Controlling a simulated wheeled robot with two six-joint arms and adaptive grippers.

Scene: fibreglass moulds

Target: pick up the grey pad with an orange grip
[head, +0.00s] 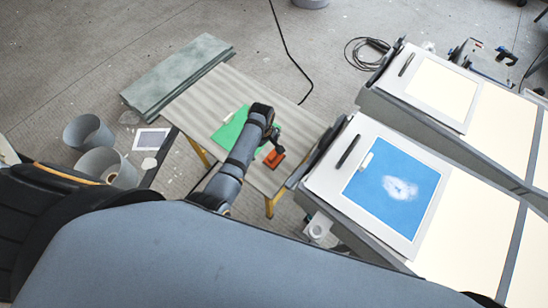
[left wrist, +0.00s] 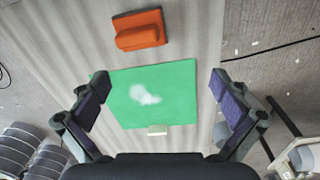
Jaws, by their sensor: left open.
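An orange block with a raised grip (head: 274,158) lies on the striped wooden table, near its right edge in the head view. It also shows at the top of the left wrist view (left wrist: 138,33), beyond the green sheet. Only orange shows on it; I cannot make out a grey pad under it. My left gripper (head: 272,134) is above the table close to the orange block. In the left wrist view the gripper (left wrist: 162,90) is open and empty, its two fingers wide apart over the green sheet, with the block ahead of them. My right gripper is not in view.
The green sheet (left wrist: 175,85) carries a white smear; a small pale block (left wrist: 158,130) lies at its edge. The table (head: 215,85) is otherwise clear. Grey boards (head: 180,72) lie behind it, buckets (head: 85,132) stand left, and a mould bench with a blue panel (head: 385,210) stands right.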

